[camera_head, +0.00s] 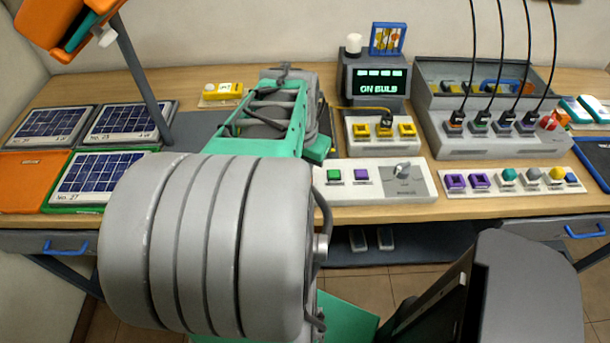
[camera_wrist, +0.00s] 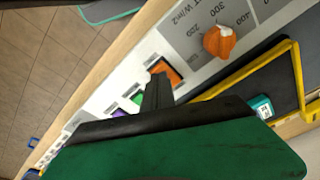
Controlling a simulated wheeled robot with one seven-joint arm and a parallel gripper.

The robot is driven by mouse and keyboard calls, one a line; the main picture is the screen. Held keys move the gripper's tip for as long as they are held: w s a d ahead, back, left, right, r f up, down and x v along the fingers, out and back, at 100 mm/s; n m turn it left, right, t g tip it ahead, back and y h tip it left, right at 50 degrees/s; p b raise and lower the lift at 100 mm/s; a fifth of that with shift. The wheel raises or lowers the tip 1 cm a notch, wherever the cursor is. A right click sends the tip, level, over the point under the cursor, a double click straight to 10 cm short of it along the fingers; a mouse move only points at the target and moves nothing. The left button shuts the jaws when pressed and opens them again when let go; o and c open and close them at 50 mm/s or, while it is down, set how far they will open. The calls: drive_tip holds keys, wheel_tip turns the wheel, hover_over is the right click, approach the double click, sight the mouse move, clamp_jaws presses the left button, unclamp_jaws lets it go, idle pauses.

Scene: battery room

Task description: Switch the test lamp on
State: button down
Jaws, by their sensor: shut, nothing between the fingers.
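An orange square button (camera_wrist: 168,72) sits on a pale panel (camera_wrist: 98,104) in the wrist view. My gripper (camera_wrist: 158,82) is shut and empty, its dark tip right at the orange button's near edge. I cannot tell whether they touch. A green button (camera_wrist: 137,98) and a purple button (camera_wrist: 118,113) lie beside it, partly covered. An orange lamp-like head (camera_head: 62,22) on a grey pole (camera_head: 140,72) stands at the upper left of the head view, probably the test lamp; no glow shows. My arm hides the gripper and this button in the head view.
An orange dial (camera_wrist: 219,41) with W/m2 markings and a yellow bar (camera_wrist: 262,66) are close to the gripper. Solar panels (camera_head: 95,180) lie left.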

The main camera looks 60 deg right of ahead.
drive_tip(key=shift+f+b, duration=0.4)
drive_tip(key=shift+f, duration=0.2)
drive_tip(key=shift+r, duration=0.1)
wheel_tip(320, 180, up, 7)
drive_tip(key=p, duration=0.5)
idle(0.5)
drive_tip(key=w+a+n, duration=0.5)
drive_tip(key=w+a, duration=0.1)
drive_tip(key=w, duration=0.3)
drive_tip(key=w+a+n+t, duration=0.1)
drive_tip(key=w+a+n, duration=0.2)
drive_tip(key=a, duration=0.5)
drive_tip(key=w+a+r+n+t+y, duration=0.1)
drive_tip(key=w+a+n, duration=0.2)
drive_tip(key=a+n, duration=0.3)
drive_tip(key=w+a+r+n+t, duration=0.1)
drive_tip(key=w+a+n, duration=0.2)
drive_tip(key=a, duration=0.9)
drive_tip(key=shift+w+a+n+t+y, duration=0.2)
drive_tip(key=shift+w+n+t+y, duration=0.15)
drive_tip(key=shift+n, duration=0.65)
